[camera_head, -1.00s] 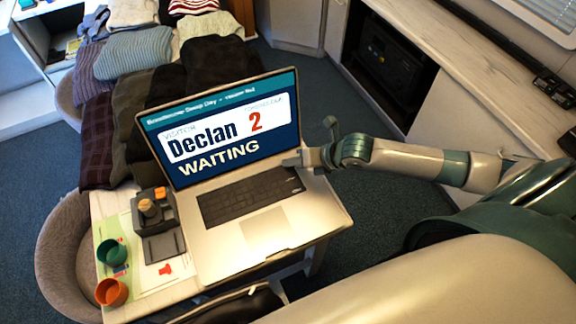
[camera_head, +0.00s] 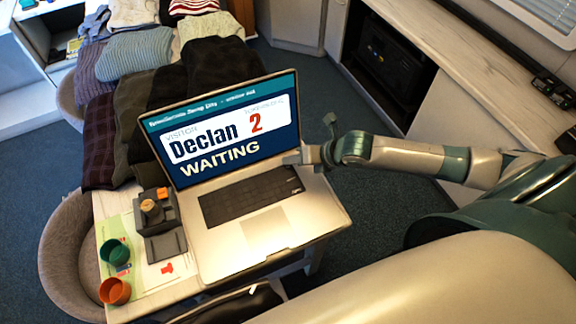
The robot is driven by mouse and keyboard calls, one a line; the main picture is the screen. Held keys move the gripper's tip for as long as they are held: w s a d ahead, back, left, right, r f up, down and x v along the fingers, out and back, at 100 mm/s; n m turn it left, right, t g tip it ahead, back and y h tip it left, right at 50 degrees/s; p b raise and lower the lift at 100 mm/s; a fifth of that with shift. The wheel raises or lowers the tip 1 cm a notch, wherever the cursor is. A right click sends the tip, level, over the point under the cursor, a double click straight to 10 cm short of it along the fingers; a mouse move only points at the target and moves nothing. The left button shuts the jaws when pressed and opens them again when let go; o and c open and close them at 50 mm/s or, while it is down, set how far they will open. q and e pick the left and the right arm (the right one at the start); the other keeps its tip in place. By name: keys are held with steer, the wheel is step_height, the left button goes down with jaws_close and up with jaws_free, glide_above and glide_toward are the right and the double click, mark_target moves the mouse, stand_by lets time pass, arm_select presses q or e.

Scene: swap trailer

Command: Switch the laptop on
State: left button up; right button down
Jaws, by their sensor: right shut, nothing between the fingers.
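The laptop (camera_head: 315,205) stands open on a small white table, its screen (camera_head: 222,128) lit and reading "Declan 2 WAITING" in large letters. Its dark keyboard (camera_head: 250,194) and pale touchpad face the near side. My right gripper (camera_head: 294,158) is shut and empty, with its tip at the far right corner of the keyboard deck, close to the lower right edge of the screen. I cannot tell whether the tip touches the laptop. My left gripper is not in view.
Left of the laptop are a dark stand with a stamp-like knob (camera_head: 152,212), a green cup (camera_head: 115,251), an orange cup (camera_head: 115,291) and a paper sheet. Folded clothes (camera_head: 133,52) lie behind. A round beige seat (camera_head: 62,258) stands at the left.

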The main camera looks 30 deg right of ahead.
step_height(320, 180, up, 5)
steer(key=p, duration=0.4)
stand_by(1.0)
